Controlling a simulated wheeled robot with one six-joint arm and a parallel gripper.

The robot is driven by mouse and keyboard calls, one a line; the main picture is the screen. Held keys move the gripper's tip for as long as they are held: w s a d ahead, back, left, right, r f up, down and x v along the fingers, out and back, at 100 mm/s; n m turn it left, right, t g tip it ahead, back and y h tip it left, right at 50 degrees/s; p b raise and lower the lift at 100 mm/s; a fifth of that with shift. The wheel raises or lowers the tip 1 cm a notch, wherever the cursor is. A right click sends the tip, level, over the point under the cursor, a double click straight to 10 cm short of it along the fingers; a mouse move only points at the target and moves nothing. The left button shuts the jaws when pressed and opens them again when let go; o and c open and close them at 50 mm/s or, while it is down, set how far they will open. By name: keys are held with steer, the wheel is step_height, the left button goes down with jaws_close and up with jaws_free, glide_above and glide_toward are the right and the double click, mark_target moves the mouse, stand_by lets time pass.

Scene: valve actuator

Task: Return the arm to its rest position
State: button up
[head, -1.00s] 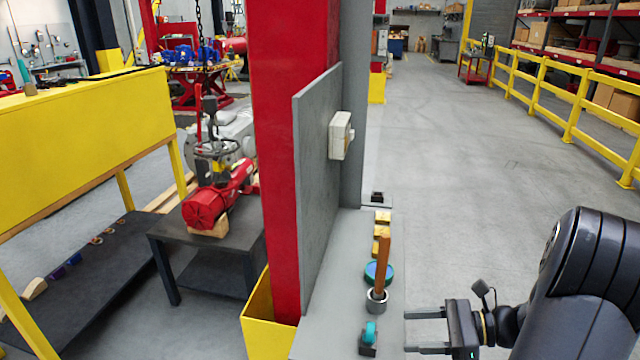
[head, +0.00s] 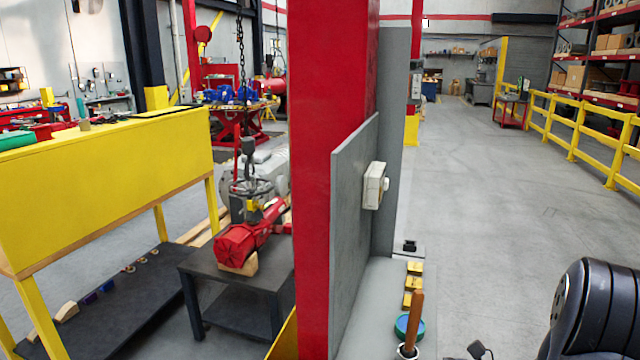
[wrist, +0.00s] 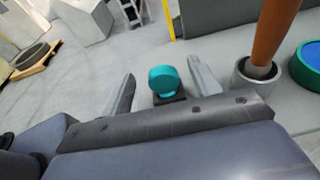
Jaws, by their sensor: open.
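My gripper (wrist: 160,90) is open and empty in the wrist view, its two grey fingers apart. A teal round knob on a dark block (wrist: 163,80) shows between and beyond the fingers; I cannot tell the exact gap. In the head view the gripper's jaws are out of the frame. Only my dark arm link shows at the lower right, with a small part of the wrist at the bottom edge.
A grey shelf (head: 372,300) beside the red column (head: 325,150) holds a wooden-handled tool (head: 415,318), a green-blue round container (head: 402,327) and yellow blocks (head: 412,284). A grey panel (head: 352,230) carries a white switch box (head: 375,186). Open floor (head: 500,220) lies to the right.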

steer(key=shift+f, duration=0.15)
steer(key=shift+d+f+b, duration=0.2)
steer(key=shift+f+b, duration=0.3)
steer(key=b+v, duration=0.1)
steer(key=v, duration=1)
steer(key=x, duration=0.3)
steer(key=p+x, duration=0.1)
steer(key=x, duration=0.7)
steer(key=shift+a+r+p, duration=0.35)
steer(key=shift+p, duration=0.05)
steer(key=r+p, duration=0.2)
steer(key=r, duration=0.1)
steer(key=shift+d, duration=0.2)
steer(key=shift+f+b, duration=0.3)
steer(key=shift+b, duration=0.35)
step_height(320, 180, up, 6)
steer(key=p, duration=0.4)
